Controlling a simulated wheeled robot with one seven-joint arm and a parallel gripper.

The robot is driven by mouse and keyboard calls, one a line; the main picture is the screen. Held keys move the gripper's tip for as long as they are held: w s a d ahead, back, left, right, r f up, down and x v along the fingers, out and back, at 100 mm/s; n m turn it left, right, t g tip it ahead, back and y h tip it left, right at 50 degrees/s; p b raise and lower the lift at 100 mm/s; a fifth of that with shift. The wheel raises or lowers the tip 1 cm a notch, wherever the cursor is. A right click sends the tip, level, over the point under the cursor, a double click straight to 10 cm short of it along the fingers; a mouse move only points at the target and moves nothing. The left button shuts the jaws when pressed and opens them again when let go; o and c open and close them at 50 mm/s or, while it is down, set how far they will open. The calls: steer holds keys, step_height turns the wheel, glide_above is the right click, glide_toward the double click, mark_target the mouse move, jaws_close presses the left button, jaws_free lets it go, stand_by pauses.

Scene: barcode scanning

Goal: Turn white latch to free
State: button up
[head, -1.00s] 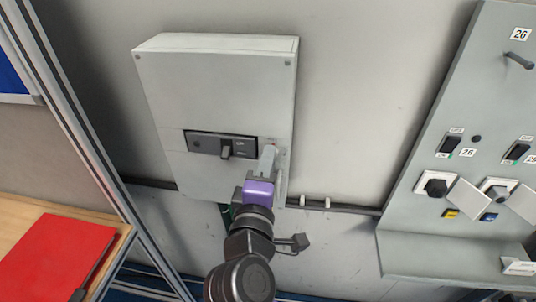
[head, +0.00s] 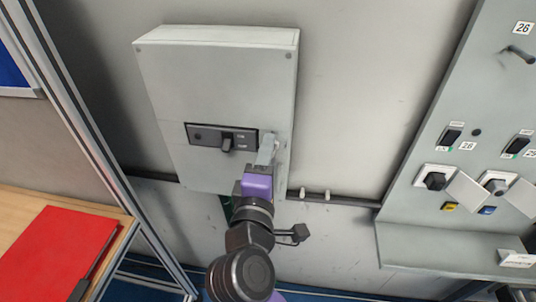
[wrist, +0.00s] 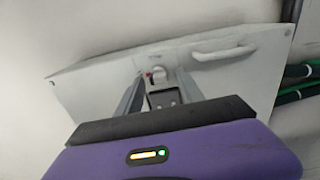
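The white latch (wrist: 157,71), with a red mark beside it, sits on the face of a grey box (wrist: 95,82) in the wrist view. The same grey box (head: 215,85) is fixed to the wall in the head view, where I cannot make out the latch clearly. My gripper (head: 267,149) is at the box's lower right edge in the head view. In the wrist view my gripper (wrist: 158,80) is open, its two grey fingers apart to the left and right of the latch. I cannot tell whether they touch it.
A white handle (wrist: 223,52) is right of the latch. A black switch panel (head: 208,136) is on the box front. Green-black cables (wrist: 296,82) run beside the box. A grey panel (head: 455,225) stands right, a red folder (head: 55,255) lies on a shelf at left.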

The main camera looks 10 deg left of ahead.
steer(key=s+b, duration=0.2)
steer(key=s, duration=0.5)
steer(key=shift+s, duration=0.4)
steer(key=shift+a, duration=0.15)
